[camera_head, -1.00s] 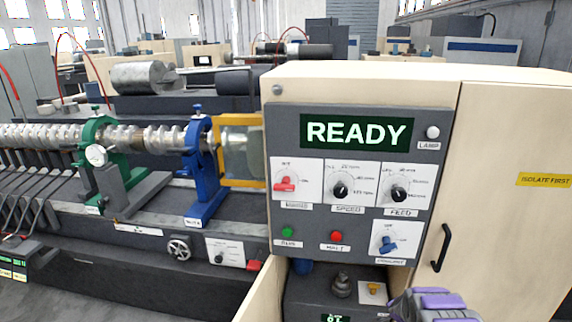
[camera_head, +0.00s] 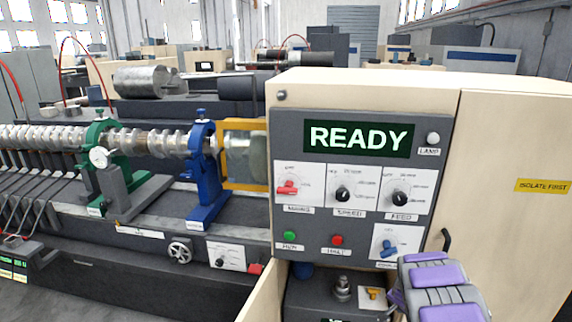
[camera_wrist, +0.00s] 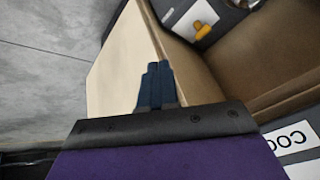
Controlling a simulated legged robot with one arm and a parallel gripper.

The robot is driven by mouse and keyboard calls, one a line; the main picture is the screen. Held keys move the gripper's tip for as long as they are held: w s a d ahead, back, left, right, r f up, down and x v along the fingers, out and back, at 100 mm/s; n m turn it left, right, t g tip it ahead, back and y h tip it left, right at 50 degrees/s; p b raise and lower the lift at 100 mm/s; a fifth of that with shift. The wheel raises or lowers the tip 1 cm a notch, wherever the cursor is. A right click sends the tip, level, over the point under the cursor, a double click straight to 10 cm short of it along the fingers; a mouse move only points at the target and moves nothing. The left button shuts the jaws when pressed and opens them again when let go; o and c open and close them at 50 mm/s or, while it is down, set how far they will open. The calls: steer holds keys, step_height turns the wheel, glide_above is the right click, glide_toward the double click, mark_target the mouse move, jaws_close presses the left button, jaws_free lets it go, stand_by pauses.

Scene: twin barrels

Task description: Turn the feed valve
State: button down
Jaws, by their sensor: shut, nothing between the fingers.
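A black knob (camera_head: 399,199) on a white plate labelled FEED sits at the right of the panel's middle row. No part is readably labelled as a valve. A small yellow handle (camera_head: 374,292) on a white plate lies in the open compartment below the panel; a yellow handle also shows at the top of the wrist view (camera_wrist: 203,30). My gripper's dark blue fingers (camera_wrist: 157,70) are together and empty, in front of a cream panel edge, apart from the yellow handle. In the head view my purple and grey arm covers the panel's lower right; the fingertips are not clearly visible there.
The grey control panel (camera_head: 290,125) reads READY. A SPEED knob (camera_head: 343,194), a red knob (camera_head: 289,188), a blue knob (camera_head: 388,247), green and red buttons surround the FEED knob. A door handle (camera_head: 446,240) stands out beside my arm. Cream walls (camera_head: 262,303) flank the compartment.

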steer(key=s+a+r+n+g+y, duration=0.1)
steer(key=s+a+r+n, duration=0.1)
steer(key=s+a+r, duration=0.45)
steer(key=s+a+r+n+g, duration=0.1)
steer(key=s+a+r, duration=0.2)
steer(key=s+r, duration=0.55)
steer(key=s+a+r+n+g+y, duration=0.1)
steer(key=s+a+r+n, duration=0.1)
steer(key=s+a+r, duration=0.35)
steer(key=s+a+r+n+g, duration=0.1)
steer(key=s+a+r+g, duration=0.15)
steer(key=s+a, duration=0.55)
steer(key=s+r+n, duration=0.1)
steer(key=s+n, duration=0.1)
steer(key=s, duration=0.8)
steer(key=s+a+r+n+g, duration=0.1)
steer(key=s+n, duration=0.1)
steer(key=s, duration=0.8)
steer(key=shift+a+r, duration=0.3)
steer(key=shift+r, duration=0.1)
steer(key=shift+d+g, duration=0.25)
steer(key=shift+d, duration=0.05)
steer(key=shift+a, duration=0.15)
